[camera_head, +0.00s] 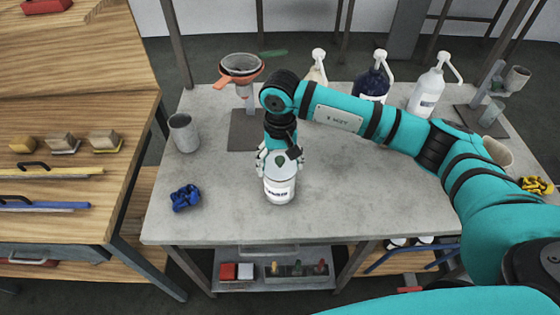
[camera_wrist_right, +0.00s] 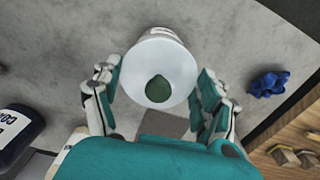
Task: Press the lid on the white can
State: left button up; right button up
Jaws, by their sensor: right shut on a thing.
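The white can (camera_head: 280,190) stands upright on the grey table with a dark-lettered label on its side. Its wall also shows behind the lid in the right wrist view (camera_wrist_right: 155,32). A pale, round lid with a dark green spot (camera_wrist_right: 158,68) is over the can's top and shows in the head view too (camera_head: 281,167). My right gripper (camera_head: 281,163) points down over the can, shut on the lid, with a finger on each side (camera_wrist_right: 157,92). I cannot tell whether the lid is fully seated on the rim. My left gripper is not in view.
A blue crumpled cloth (camera_head: 185,197) lies left of the can, and a grey cup (camera_head: 184,132) stands behind it. A funnel stand (camera_head: 242,72) and pump bottles (camera_head: 428,92) are at the back. A wooden bench (camera_head: 60,140) is at left. The table's front edge is close.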

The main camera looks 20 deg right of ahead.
jog(key=shift+b, duration=0.45)
dwell(0.7)
jog(key=shift+f+b, duration=0.15)
jog(key=shift+b, duration=1.35)
dwell(1.4)
jog(key=o, duration=1)
jog(key=shift+c, duration=0.2)
jog(key=shift+r+p, duration=1.1)
jog(key=shift+r, duration=2.45)
